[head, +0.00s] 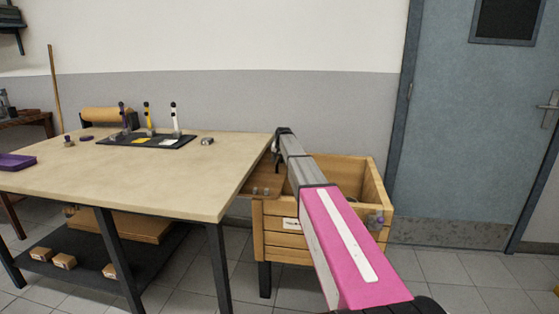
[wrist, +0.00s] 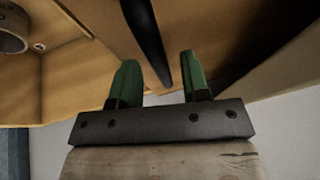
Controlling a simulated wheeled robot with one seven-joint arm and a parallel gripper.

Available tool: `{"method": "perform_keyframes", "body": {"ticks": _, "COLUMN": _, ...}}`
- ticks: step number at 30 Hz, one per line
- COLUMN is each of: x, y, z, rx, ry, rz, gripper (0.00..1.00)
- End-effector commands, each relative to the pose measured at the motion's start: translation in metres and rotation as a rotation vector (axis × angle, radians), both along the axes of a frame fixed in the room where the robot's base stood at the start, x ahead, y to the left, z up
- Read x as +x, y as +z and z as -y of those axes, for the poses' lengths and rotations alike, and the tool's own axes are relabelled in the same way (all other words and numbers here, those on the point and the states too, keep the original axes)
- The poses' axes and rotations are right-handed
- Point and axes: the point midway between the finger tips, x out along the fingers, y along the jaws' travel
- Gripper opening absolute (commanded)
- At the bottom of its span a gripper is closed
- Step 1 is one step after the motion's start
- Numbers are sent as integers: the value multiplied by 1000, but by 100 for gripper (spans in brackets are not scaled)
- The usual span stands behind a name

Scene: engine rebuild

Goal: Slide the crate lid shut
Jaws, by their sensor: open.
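The wooden crate (head: 285,247) stands right of the workbench, and its open top shows at the right of my arm. A brown board that looks like the crate lid (head: 262,182) sticks out at the crate's left side, toward the bench. My arm crosses over the crate and hides part of its opening and of the lid. My gripper (wrist: 159,62) has its green fingers apart in the wrist view. A dark bar (wrist: 147,40), perhaps a handle, reaches between the fingers without being clamped. I cannot tell whether it touches one.
The workbench (head: 215,205) edge is close to the lid's left side. A black tool tray (head: 150,141) lies at the bench's back. A grey door (head: 480,130) stands right of the crate. A round part (wrist: 10,35) shows at the wrist view's upper left.

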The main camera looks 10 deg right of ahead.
Motion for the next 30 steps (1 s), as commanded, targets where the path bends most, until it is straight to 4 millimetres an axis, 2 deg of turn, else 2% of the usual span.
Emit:
{"method": "perform_keyframes", "body": {"ticks": 2, "x": 0, "y": 0, "z": 0, "rx": 0, "ry": 0, "rz": 0, "gripper": 39}}
{"method": "perform_keyframes", "body": {"ticks": 3, "x": 0, "y": 0, "z": 0, "rx": 0, "ry": 0, "rz": 0, "gripper": 26}}
{"method": "perform_keyframes", "body": {"ticks": 5, "x": 0, "y": 0, "z": 0, "rx": 0, "ry": 0, "rz": 0, "gripper": 6}}
{"method": "perform_keyframes", "body": {"ticks": 6, "x": 0, "y": 0, "z": 0, "rx": 0, "ry": 0, "rz": 0, "gripper": 0}}
{"method": "perform_keyframes", "body": {"ticks": 13, "x": -1, "y": 0, "z": 3, "rx": 0, "ry": 0, "rz": 0, "gripper": 0}}
{"method": "perform_keyframes", "body": {"ticks": 17, "x": -6, "y": 0, "z": 14, "rx": 0, "ry": -2, "rz": 0, "gripper": 0}}
{"method": "perform_keyframes", "body": {"ticks": 23, "x": -21, "y": 0, "z": 57, "rx": 0, "ry": -4, "rz": -1, "gripper": 0}}
{"method": "perform_keyframes", "body": {"ticks": 30, "x": -46, "y": 0, "z": 136, "rx": -1, "ry": -6, "rz": 0, "gripper": 0}}
